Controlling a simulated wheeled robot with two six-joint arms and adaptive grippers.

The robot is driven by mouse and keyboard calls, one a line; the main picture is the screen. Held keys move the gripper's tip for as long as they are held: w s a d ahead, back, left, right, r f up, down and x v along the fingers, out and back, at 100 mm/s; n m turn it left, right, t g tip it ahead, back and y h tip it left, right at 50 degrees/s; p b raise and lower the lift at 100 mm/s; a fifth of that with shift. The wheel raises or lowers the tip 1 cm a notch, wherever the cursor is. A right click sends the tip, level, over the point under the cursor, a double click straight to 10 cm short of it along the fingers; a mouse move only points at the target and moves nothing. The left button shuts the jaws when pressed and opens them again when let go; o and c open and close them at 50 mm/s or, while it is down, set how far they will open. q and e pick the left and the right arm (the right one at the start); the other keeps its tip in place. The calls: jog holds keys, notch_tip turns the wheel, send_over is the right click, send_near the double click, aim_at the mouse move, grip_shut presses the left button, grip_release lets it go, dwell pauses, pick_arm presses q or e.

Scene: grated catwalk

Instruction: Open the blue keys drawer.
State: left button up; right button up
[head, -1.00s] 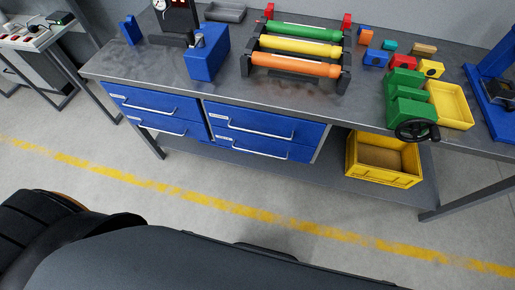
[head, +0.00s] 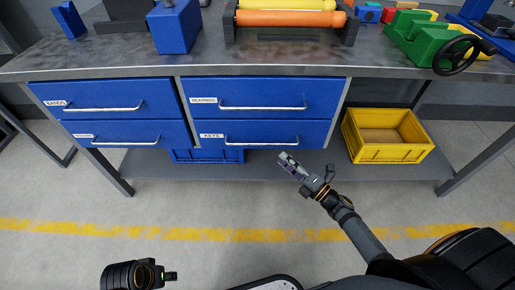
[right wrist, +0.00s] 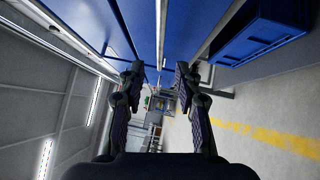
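The blue keys drawer (head: 285,133) is the lower right one of the drawers under the bench, labelled KEYS. It looks closed, with a silver bar handle (head: 262,142) across its front. My right gripper (head: 290,162) is just below the right end of this handle, pointing up and left. In the right wrist view its two fingers (right wrist: 158,88) are wide apart with nothing between the tips. A silver bar (right wrist: 161,30) runs ahead in line with the gap. My left gripper (head: 168,276) shows small at the bottom left, far from the drawers; its opening is unclear.
Three other closed blue drawers surround it, including the bearings drawer (head: 290,92) above. A blue crate (head: 208,156) and a yellow crate (head: 388,139) stand on the lower shelf (head: 300,170). The bench top (head: 120,57) overhangs the drawers. Floor in front is clear.

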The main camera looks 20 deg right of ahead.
aim_at(266, 144)
jog(key=x, duration=1)
grip_shut()
